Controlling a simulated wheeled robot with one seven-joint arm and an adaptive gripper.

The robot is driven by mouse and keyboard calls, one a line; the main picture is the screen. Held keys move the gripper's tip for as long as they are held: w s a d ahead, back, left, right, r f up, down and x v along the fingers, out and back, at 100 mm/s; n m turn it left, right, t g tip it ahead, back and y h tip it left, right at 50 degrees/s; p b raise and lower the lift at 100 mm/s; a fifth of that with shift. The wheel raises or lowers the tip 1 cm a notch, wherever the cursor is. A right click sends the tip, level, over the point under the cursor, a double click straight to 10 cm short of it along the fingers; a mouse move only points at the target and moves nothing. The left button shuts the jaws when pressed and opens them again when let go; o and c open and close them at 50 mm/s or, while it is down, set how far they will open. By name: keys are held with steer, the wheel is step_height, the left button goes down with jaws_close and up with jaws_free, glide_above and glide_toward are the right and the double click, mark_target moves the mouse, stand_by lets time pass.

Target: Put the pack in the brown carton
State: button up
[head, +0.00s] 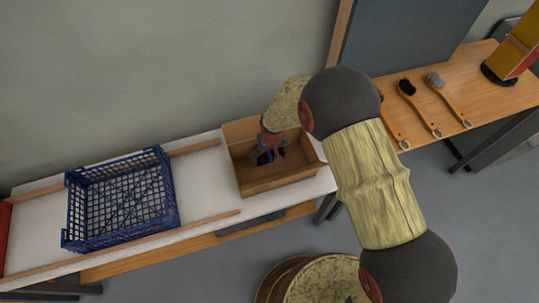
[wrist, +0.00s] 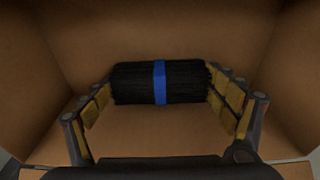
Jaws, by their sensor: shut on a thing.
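The pack is a bundle of black bristles with a blue band (wrist: 160,84). In the wrist view it lies across between the fingers of my gripper (wrist: 162,98), which are shut on its two ends. The brown carton (head: 284,180) is open at the top, and its walls surround the pack in the wrist view (wrist: 160,30). In the head view my gripper (head: 267,156) reaches down into the carton, and only a bit of the pack shows there. I cannot tell whether the pack touches the carton floor.
A blue crate (head: 122,240) stands empty on the white surface to the left, between wooden rails (head: 165,235). Several brushes (head: 420,105) lie on the wooden bench (head: 480,85) at the right. A yellow and red object (head: 517,48) stands at the bench's far end.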

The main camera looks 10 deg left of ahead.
mark_target(271, 163)
steer(key=shift+f, duration=0.1)
steer(key=o, duration=1.2)
steer(key=r+p, duration=0.1)
steer(key=r, duration=0.3)
steer(key=s+r+p, duration=0.1)
steer(key=r, duration=0.3)
steer(key=d+r+p, duration=0.1)
steer(key=r, duration=0.3)
steer(key=shift+s+p, duration=0.3)
steer(key=shift+p, duration=0.1)
steer(key=s+d+r+m+t, duration=0.1)
steer(key=s+d+r+m, duration=0.1)
steer(key=d+r, duration=0.85)
steer(key=s+d+r+m+t, duration=0.1)
steer(key=d+r, duration=0.6)
steer(key=r, duration=0.7)
steer(key=s+d+r+m, duration=0.1)
steer(key=s+d+r, duration=0.2)
steer(key=s+d, duration=0.1)
steer(key=s+d+r+m+t, duration=0.1)
steer(key=s+d+r, duration=0.2)
steer(key=s, duration=0.4)
steer(key=s+d+r+m+t+h, duration=0.1)
steer(key=s+d+r, duration=0.2)
steer(key=s+d, duration=0.3)
steer(key=shift+s+r, duration=0.1)
steer(key=shift+s, duration=0.1)
